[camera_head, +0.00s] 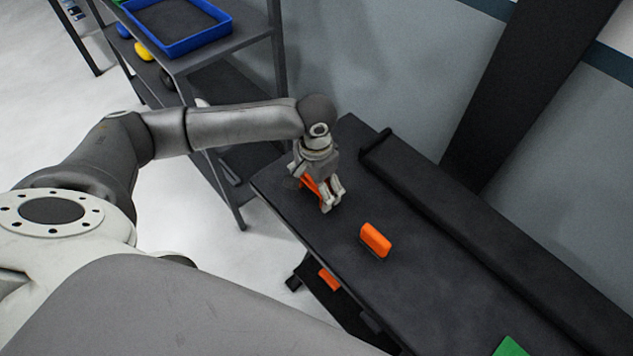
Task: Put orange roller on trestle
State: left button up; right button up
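The dark trestle table (330,225) runs from the centre to the lower right in the head view. My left gripper (332,195) points down over its far left end, with its fingertips close to the top. An orange piece (312,186), perhaps the orange roller, shows at the gripper's fingers and is partly hidden by them. I cannot tell whether the fingers grip it or whether it touches the table. A separate orange block (375,239) with a dark lower edge stands on the table, right of and nearer than the gripper. My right gripper is out of view.
A long black roll (470,235) lies along the table's wall side. A green item (510,347) is at the lower right. Another orange item (329,279) is below the tabletop. A grey shelf with a blue tray (180,48) stands at upper left.

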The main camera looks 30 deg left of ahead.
pick_arm(q)
jog(key=shift+o, duration=0.2)
jog(key=shift+f, duration=0.2)
jog(key=shift+r, duration=0.1)
jog(key=shift+w+r, duration=0.1)
jog(key=shift+r, duration=0.05)
notch_tip(320, 180, up, 13)
jog(key=shift+r, duration=0.1)
dwell(0.5)
